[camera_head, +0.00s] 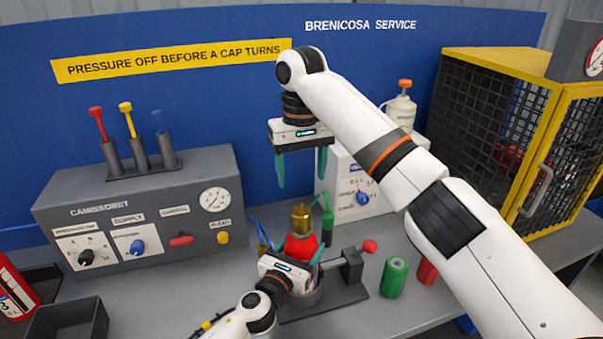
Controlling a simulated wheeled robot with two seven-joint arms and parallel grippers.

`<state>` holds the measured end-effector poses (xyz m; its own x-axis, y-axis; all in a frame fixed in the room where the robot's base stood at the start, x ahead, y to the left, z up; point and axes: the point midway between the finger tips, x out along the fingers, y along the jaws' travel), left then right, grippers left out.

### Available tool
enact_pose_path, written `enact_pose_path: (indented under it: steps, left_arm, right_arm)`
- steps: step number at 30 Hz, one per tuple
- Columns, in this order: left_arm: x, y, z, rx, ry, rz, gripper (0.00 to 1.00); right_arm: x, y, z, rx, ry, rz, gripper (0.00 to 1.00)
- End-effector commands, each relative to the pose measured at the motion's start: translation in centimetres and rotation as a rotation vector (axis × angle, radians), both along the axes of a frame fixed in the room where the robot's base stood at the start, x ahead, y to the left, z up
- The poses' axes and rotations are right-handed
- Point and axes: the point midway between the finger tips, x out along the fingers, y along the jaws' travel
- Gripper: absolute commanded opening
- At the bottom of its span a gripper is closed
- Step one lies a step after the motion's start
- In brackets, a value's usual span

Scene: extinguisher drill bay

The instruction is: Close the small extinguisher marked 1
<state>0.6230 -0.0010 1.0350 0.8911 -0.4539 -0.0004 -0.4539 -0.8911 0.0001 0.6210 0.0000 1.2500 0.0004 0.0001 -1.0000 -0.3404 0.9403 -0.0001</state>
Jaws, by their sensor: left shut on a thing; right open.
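A green cylinder (395,277) and a red cylinder (428,270) stand further right. The grey control panel (140,215) is left, the yellow-framed cage (490,120) right. A dark tray (68,320) sits front left.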

Motion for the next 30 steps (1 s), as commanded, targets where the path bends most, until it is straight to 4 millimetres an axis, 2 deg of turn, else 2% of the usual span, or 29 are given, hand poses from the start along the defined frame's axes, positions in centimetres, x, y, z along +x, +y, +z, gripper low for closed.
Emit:
enact_pose_path:
  steps: [1, 5, 6, 17, 20, 30]
  left_arm:
    - [0.0, 0.0, 0.0, 0.0, 0.001, 0.0, 0.72]
    - [0.0, 0.0, 0.0, 0.0, 0.001, 0.0, 0.93]
    - [0.0, 0.0, 0.0, 0.0, 0.001, 0.0, 0.95]
    - [-0.5, 0.4, -0.1, 0.001, 0.0, 0.0, 0.95]
    - [-1.7, 1.0, -0.1, 0.001, 0.0, -0.001, 0.95]
    - [-7.9, 4.1, -0.3, 0.002, 0.001, 0.0, 0.95]
  right_arm:
    - [0.0, 0.0, 0.0, 0.0, 0.0, 0.0, 0.67]
    - [0.0, 0.0, 0.0, 0.0, 0.0, 0.0, 0.67]
    - [0.0, 0.0, 0.0, 0.0, 0.0, 0.0, 0.67]
    - [0.0, 0.0, -0.1, 0.0, -0.001, 0.0, 0.67]
    - [0.0, 0.0, -0.1, 0.0, 0.0, 0.0, 0.67]
    - [0.0, 0.0, -1.1, 0.0, -0.001, 0.0, 0.67]
